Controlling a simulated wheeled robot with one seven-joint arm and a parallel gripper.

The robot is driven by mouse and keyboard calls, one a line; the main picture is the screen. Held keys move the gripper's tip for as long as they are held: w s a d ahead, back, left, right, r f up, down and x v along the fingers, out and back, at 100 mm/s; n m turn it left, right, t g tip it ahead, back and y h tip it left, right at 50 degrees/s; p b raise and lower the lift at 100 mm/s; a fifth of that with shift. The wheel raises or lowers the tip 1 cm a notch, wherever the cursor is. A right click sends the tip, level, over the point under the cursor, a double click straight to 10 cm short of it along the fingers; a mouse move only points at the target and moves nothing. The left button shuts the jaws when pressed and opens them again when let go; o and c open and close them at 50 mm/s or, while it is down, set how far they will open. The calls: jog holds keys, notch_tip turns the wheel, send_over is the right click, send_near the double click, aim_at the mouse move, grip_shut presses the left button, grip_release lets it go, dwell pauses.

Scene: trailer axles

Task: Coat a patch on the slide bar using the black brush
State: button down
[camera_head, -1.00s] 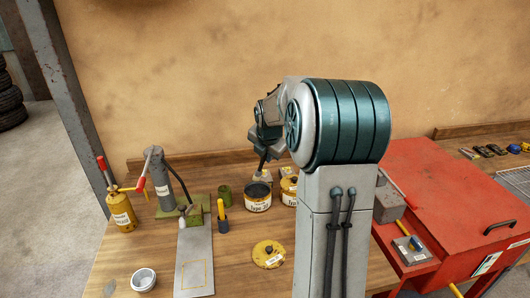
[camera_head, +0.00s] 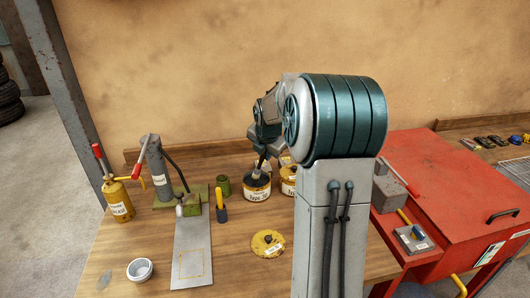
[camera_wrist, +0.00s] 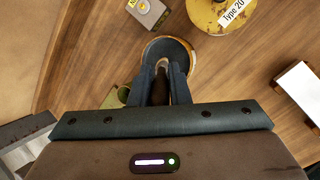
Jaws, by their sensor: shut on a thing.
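The slide bar (camera_head: 190,255) is a flat grey plate lying on the bench, with a thin yellow rectangle outlined near its front end.
A loose yellow lid (camera_head: 268,243), a white cup (camera_head: 140,270) and a yellow-and-black upright item (camera_head: 221,207) stand around the plate. A yellow grease can (camera_head: 118,200) and grey cylinder (camera_head: 158,172) stand left. A red cabinet (camera_head: 455,210) is right.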

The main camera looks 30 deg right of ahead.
jog(key=shift+f+b, duration=0.3)
jog(key=shift+f, duration=0.4)
dwell(1.4)
jog(key=shift+r, duration=0.1)
jog(key=shift+r+p, duration=2.9)
jog(key=shift+r, duration=0.6)
jog(key=shift+s+f, duration=0.1)
